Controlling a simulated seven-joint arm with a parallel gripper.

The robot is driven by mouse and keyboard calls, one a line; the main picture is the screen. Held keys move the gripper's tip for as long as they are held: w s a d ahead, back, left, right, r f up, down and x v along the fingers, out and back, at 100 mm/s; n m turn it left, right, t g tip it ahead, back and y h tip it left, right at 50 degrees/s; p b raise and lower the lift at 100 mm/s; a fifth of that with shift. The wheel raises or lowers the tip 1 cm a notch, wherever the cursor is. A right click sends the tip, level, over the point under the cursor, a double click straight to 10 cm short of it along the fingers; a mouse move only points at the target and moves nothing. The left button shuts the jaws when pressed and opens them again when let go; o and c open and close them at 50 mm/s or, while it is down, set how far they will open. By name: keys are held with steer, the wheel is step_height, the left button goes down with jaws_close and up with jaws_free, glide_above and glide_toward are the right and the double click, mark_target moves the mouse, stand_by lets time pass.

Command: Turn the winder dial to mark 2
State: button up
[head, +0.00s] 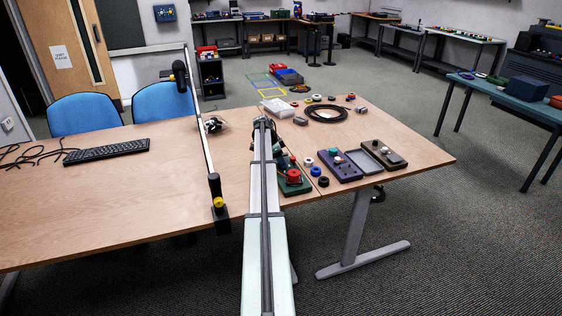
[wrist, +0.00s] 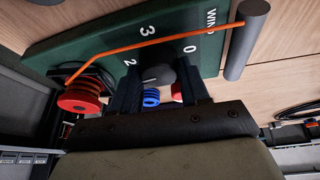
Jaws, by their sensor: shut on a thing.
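The green winder board (wrist: 105,33) fills the upper part of the wrist view, with white marks 0, 2 and 3 and part of the word "WIND". Its dark round dial (wrist: 159,74) sits between the marks. My gripper (wrist: 160,82) is shut on the dial, one finger on each side. A small pale line shows on the dial, but I cannot tell exactly which mark it points to. A red spool (wrist: 80,98) at the board's left carries an orange cord that runs to a dark post (wrist: 248,40). In the head view the winder (head: 305,188) is partly hidden by my arm.
Blue (wrist: 151,97) and red rings show beyond the board between my fingers. In the head view, a purple box (head: 338,168) and a brown box (head: 384,154) stand right of the winder. A black cable coil (head: 326,113) lies behind. The table's front edge is close.

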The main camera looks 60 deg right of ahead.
steer(key=shift+m, duration=0.5)
steer(key=o, duration=1.1)
steer(key=shift+c, duration=0.2)
steer(key=v, duration=1.3)
steer(key=shift+r, duration=0.45)
steer(key=shift+w+d, duration=0.1)
steer(key=shift+w, duration=0.1)
